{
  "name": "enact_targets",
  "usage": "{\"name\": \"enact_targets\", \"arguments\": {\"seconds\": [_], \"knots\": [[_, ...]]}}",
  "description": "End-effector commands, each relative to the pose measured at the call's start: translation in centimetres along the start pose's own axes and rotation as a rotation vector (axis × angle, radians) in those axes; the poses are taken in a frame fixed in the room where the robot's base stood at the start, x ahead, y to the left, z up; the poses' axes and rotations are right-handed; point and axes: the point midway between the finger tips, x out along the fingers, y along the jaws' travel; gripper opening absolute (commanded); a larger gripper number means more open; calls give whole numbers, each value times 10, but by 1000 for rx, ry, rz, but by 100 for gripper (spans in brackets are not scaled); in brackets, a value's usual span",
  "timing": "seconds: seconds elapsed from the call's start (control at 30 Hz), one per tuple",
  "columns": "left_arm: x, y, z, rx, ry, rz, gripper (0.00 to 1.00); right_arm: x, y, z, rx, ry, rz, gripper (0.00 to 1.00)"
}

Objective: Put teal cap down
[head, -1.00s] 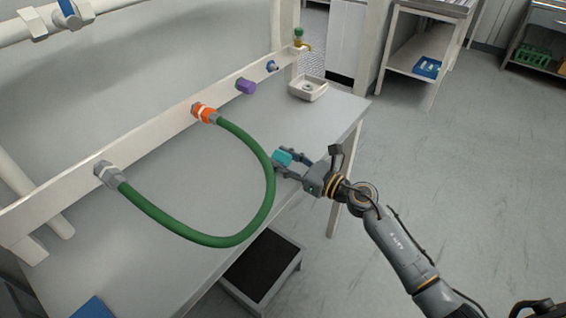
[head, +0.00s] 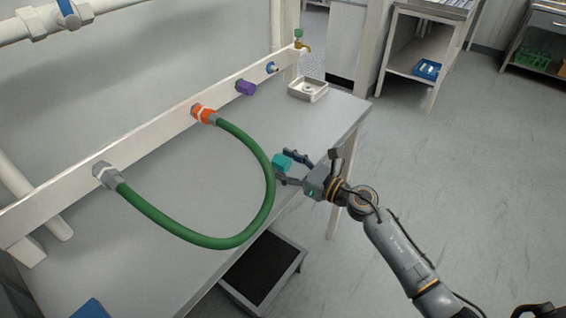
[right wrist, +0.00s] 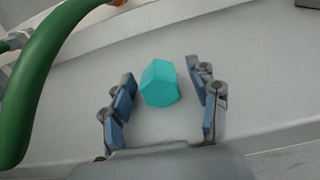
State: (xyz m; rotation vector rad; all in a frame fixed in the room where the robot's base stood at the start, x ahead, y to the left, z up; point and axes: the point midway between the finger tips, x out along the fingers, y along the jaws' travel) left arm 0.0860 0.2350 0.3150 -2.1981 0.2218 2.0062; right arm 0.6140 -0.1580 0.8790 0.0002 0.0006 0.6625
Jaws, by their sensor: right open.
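The teal cap (head: 281,163) is a small faceted block at the right edge of the grey bench, just right of the green hose. In the right wrist view the teal cap (right wrist: 160,84) sits between the two fingers, with a gap on each side. My right gripper (head: 288,167) is open around it; its fingers also show in the right wrist view (right wrist: 161,92). The cap appears to rest on the bench top, though its underside is hidden. My left gripper is not in view.
A green hose (head: 269,190) loops over the bench (head: 170,190) from an orange fitting (head: 203,113) to a grey fitting (head: 107,174). A purple cap (head: 246,88) and a blue nozzle (head: 271,68) are on the rail. A small basin (head: 318,91) stands at the far end.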

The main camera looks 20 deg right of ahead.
Motion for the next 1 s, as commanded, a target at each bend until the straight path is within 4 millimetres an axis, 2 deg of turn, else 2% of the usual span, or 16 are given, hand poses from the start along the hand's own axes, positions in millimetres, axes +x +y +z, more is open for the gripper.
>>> {"name": "enact_targets", "arguments": {"seconds": [0.1, 0.17, 0.4, 0.6, 0.8, 1.0], "knots": [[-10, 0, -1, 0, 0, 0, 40, -1, 0, 10, 1, 0, -1, 60], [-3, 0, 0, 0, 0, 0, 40, -13, 0, 2, -1, 3, -1, 60], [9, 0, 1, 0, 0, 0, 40, -67, 0, 1, -1, 4, 0, 60], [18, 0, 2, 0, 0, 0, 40, -103, 0, 2, 1, 2, 0, 60], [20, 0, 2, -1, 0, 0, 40, -119, 0, 4, 0, 1, 0, 60], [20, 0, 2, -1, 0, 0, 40, -120, 0, 6, -1, 0, 0, 60]]}}
